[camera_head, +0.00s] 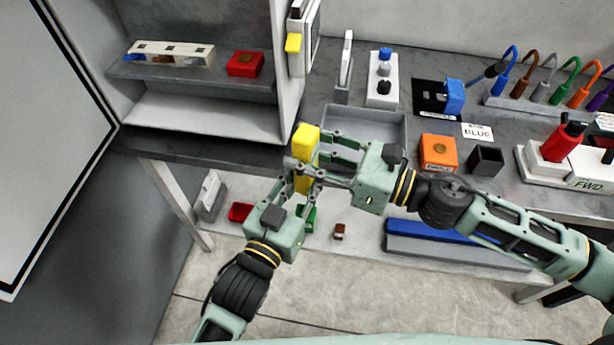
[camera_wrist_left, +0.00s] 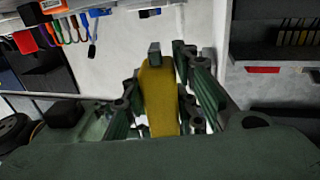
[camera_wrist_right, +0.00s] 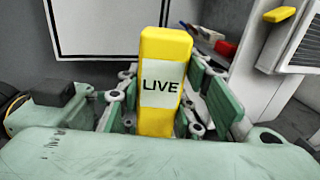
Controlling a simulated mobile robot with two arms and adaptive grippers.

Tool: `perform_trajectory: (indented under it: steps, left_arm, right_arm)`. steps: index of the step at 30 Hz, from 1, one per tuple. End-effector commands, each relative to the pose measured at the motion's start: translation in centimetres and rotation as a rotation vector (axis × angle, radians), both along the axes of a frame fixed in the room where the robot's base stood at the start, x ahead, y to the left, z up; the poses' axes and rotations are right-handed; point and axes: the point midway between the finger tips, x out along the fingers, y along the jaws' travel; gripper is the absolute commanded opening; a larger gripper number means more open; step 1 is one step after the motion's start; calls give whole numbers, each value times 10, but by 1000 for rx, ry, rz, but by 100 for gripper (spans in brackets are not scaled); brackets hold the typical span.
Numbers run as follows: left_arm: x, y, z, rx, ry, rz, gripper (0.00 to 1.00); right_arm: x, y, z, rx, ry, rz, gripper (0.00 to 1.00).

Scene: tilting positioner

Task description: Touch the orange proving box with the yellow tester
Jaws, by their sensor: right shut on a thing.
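The yellow tester (camera_head: 305,142) is held upright in the air in front of the bench edge. My right gripper (camera_head: 309,155) is shut on it from the right. My left gripper (camera_head: 299,179) has its fingers around its lower part; whether they press on it is unclear. In the right wrist view the tester (camera_wrist_right: 165,55) shows a white LIVE label between the fingers; in the left wrist view its plain yellow side (camera_wrist_left: 158,95) shows. The orange proving box (camera_head: 438,155), with a round brass-coloured spot on top, stands on the bench to the right, apart from the tester.
A grey tray (camera_head: 365,122) lies between the tester and the orange box. A small black open box (camera_head: 486,161) stands right of the orange box. A shelf unit (camera_head: 200,110) with a red box (camera_head: 245,64) is at left. Coloured leads (camera_head: 545,95) stand at the back right.

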Motion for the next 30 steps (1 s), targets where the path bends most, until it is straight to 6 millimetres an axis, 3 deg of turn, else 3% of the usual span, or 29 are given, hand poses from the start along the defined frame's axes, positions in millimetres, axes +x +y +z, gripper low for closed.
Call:
perform_trajectory:
  steps: [6, 8, 9, 15, 30]
  left_arm:
    - [-2, -3, 1, -4, 0, -7, 0]
    - [-2, -4, 1, -4, -1, -8, 0]
    - [-2, -4, 2, -5, -3, -8, 0]
    - [-2, -3, 2, -5, -2, -6, 0]
    - [-1, -2, 1, -4, -3, -4, 0]
  right_arm:
    - [0, 1, 1, 2, -3, 0, 7]
    - [0, 1, 1, 2, -3, 0, 7]
    - [0, 1, 1, 2, -3, 0, 37]
    - [0, 0, 1, 1, -2, 0, 54]
    - [-4, -8, 0, 2, 2, -2, 55]
